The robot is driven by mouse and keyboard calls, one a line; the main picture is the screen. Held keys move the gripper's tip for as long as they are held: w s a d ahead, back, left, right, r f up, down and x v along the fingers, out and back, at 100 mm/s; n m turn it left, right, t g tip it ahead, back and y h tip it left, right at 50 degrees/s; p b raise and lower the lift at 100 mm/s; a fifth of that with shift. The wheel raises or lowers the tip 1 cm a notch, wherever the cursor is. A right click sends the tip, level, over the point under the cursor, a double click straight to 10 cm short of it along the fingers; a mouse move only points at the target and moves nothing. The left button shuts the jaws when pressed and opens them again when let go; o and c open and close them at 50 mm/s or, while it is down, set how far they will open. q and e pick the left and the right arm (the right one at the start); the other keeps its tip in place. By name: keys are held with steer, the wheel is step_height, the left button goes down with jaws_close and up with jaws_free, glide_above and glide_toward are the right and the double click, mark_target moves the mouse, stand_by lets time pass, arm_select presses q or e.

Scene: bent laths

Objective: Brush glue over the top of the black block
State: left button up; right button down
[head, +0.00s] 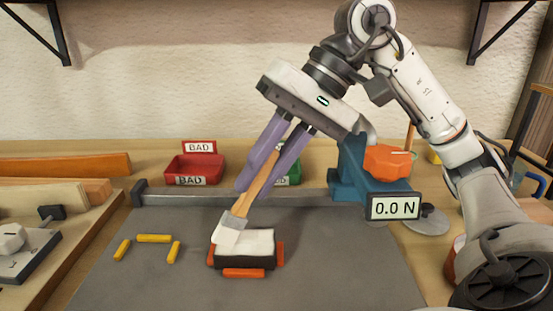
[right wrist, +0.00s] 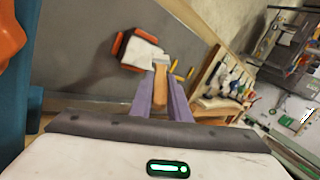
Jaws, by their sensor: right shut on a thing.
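The black block (head: 246,262) lies on the grey mat (head: 330,260) with a white layer over its top (head: 259,241). In the right wrist view the white top (right wrist: 141,52) shows too. My right gripper (head: 262,172) is shut on the wooden handle of the brush (head: 258,187) and holds it tilted. The brush's white bristles (head: 227,236) are at the left end of the block's top; whether they touch it, I cannot tell. The brush also shows in the right wrist view (right wrist: 160,88). My left gripper is not in view.
Orange strips (head: 244,273) stand close around the block. Yellow strips (head: 154,238) lie to the left. A red BAD bin (head: 194,168) and a partly hidden green bin (head: 291,175) stand behind. A display (head: 394,206) reads 0.0 N. The mat's front right is clear.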

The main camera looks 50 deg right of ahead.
steer(key=shift+w+a, duration=0.2)
steer(key=shift+s+d+f+b, duration=0.2)
steer(key=shift+s+d+b, duration=0.15)
steer(key=shift+b, duration=0.35)
steer(key=s+d+b, duration=0.4)
steer(key=b, duration=0.2)
steer(key=shift+s, duration=0.4)
steer(key=shift+d, duration=0.1)
step_height(320, 180, up, 6)
steer(key=p, duration=0.5)
steer(key=shift+s+p, duration=0.2)
steer(key=shift+p, duration=0.2)
